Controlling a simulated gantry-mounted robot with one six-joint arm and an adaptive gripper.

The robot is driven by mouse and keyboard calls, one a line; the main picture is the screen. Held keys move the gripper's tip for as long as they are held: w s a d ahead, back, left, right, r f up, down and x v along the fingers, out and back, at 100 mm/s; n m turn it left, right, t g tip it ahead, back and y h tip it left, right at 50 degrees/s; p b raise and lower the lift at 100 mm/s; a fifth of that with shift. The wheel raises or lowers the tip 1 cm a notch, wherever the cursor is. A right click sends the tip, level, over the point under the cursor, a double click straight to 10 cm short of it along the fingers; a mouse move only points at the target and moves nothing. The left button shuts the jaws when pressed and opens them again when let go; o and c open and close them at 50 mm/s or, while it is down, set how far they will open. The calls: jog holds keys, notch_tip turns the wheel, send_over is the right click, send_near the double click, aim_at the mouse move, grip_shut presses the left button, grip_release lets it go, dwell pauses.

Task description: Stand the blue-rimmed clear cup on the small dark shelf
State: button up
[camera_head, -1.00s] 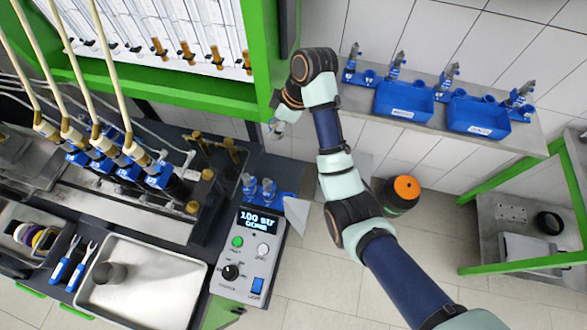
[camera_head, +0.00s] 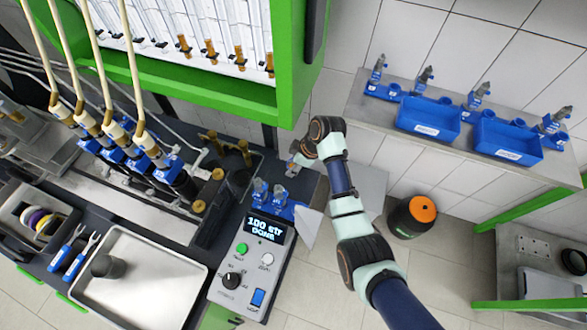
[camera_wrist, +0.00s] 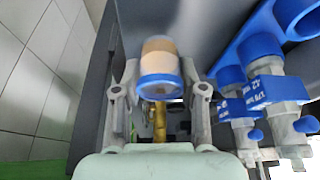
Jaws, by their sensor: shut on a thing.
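In the wrist view, the clear cup (camera_wrist: 158,60) with a blue rim (camera_wrist: 158,85) is between the two fingers of my gripper (camera_wrist: 160,92), which is shut on it. The rim faces the wrist camera, and a tan band shows in or through the cup. In the head view, my gripper (camera_head: 292,168) is small, just above the blue holder, over the right end of the dark bench. A dark grey surface (camera_wrist: 215,25) lies behind the cup in the wrist view; I cannot tell whether it is the small dark shelf. The gap between cup and surface is unclear.
A blue holder (camera_head: 285,208) with clear fittings stands beside the gripper, behind the control box (camera_head: 250,262). The green frame (camera_head: 298,85) hangs above. A wall shelf (camera_head: 375,115) with blue trays is at right. An orange-topped drum (camera_head: 412,215) stands on the floor.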

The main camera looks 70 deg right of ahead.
notch_tip(320, 180, down, 2)
jog(key=shift+f, duration=0.1)
jog(key=shift+f, duration=0.1)
jog(key=o, duration=1.2)
jog(key=p+v, duration=0.2)
jog(key=v, duration=1)
jog(key=shift+p, duration=0.35)
